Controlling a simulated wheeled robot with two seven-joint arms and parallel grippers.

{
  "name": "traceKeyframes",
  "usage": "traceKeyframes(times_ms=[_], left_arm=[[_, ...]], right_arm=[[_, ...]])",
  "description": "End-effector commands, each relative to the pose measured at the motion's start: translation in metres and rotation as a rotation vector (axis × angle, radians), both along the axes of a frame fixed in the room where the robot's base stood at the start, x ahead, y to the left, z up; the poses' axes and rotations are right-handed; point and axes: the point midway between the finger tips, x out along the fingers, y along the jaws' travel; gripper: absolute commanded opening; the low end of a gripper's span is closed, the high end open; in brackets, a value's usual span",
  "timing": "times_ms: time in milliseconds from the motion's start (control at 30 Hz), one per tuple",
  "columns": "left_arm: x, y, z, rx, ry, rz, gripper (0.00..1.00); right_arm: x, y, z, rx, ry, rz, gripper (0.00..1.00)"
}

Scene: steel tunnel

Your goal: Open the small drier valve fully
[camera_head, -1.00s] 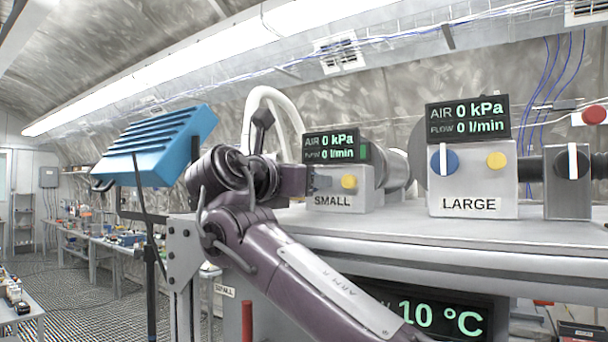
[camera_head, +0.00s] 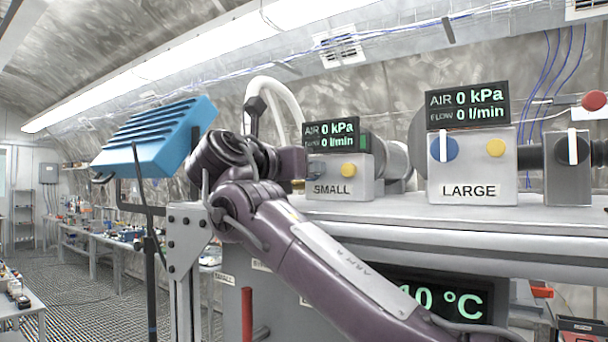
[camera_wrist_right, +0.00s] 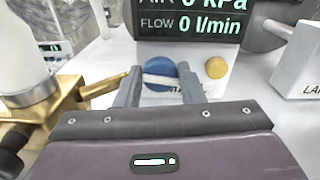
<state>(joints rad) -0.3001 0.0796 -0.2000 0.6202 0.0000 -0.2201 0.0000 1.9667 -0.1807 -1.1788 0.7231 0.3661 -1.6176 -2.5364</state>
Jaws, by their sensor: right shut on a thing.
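The small drier unit is a grey box (camera_head: 334,191) marked SMALL, with a yellow button (camera_head: 348,170) and a display reading 0 kPa and 0 l/min. Its valve, a blue round knob (camera_wrist_right: 157,68) with a white bar handle (camera_wrist_right: 161,80), shows in the right wrist view. The bar lies nearly level, slightly tilted. My right gripper (camera_wrist_right: 160,84) is shut on this knob's handle, one grey finger on each side. In the head view my right gripper (camera_head: 306,170) reaches the left part of the box and hides the knob. My left gripper is not in view.
A similar box (camera_head: 472,184) marked LARGE stands to the right on the same bench, its knob bar upright. A brass fitting (camera_wrist_right: 85,92) is close to the left of my fingers in the wrist view. A blue slatted panel (camera_head: 152,138) stands left of my arm.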

Motion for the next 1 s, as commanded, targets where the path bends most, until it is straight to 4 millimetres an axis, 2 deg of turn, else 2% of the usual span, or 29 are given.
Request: traceKeyframes(times_ms=[167, 500, 1000], left_arm=[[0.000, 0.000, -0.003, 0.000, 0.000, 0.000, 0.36], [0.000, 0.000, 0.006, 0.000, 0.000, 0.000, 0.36], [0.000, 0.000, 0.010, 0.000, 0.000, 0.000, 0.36]], right_arm=[[0.000, 0.000, 0.002, -0.111, 0.076, 0.002, 0.12], [0.000, 0.001, 0.004, -0.286, 0.204, 0.003, 0.12], [0.000, 0.002, 0.002, -0.365, 0.260, 0.003, 0.12]])
